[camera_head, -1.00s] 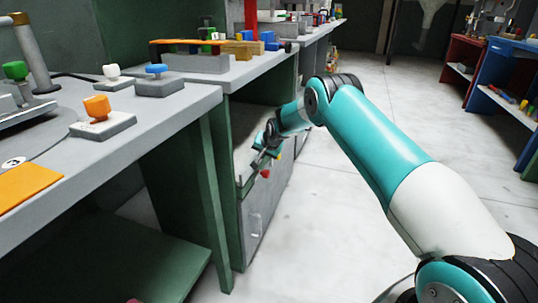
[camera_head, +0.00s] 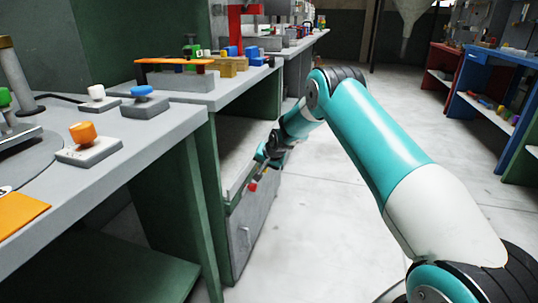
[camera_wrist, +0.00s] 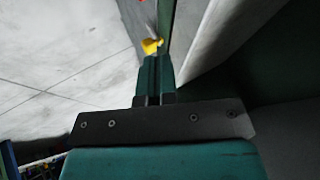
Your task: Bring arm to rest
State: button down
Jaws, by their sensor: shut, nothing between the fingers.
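My teal and white arm (camera_head: 375,135) reaches forward from the lower right, bends at a dark joint and angles down to the left. My gripper (camera_head: 257,178) is at its end, low beside the open grey and green cabinet (camera_head: 240,235). In the wrist view my gripper (camera_wrist: 152,62) shows as two teal fingers, shut together and holding nothing. A small yellow part (camera_wrist: 152,46) shows at the fingertips; whether they touch it I cannot tell. A small red part (camera_head: 252,186) shows by the gripper in the head view.
A grey bench (camera_head: 150,165) on the left carries an orange button (camera_head: 83,133) and a blue button (camera_head: 143,91). The cabinet's worktop runs on behind it. Pale floor (camera_head: 325,220) is clear between it and the blue shelf unit (camera_head: 490,90) at right.

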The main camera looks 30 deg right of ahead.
jog(key=s+a+r+n+g+y+p, duration=0.1)
jog(key=s+a+r+n+g+y, duration=0.4)
jog(key=s+a+r, duration=1.45)
jog(key=s+a+r+n+g, duration=0.15)
jog(key=s+n, duration=0.25)
jog(key=s, duration=0.6)
jog(key=s+a+r+n+h, duration=0.1)
jog(key=s+a+r+n, duration=0.15)
jog(key=s, duration=0.75)
jog(key=s+a+r+n+g, duration=0.1)
jog(key=s+a+r+n, duration=0.2)
jog(key=s, duration=0.7)
notch_tip(320, 180, up, 25)
jog(key=d+p, duration=0.1)
jog(key=p, duration=2.4)
jog(key=shift+w+n, duration=0.35)
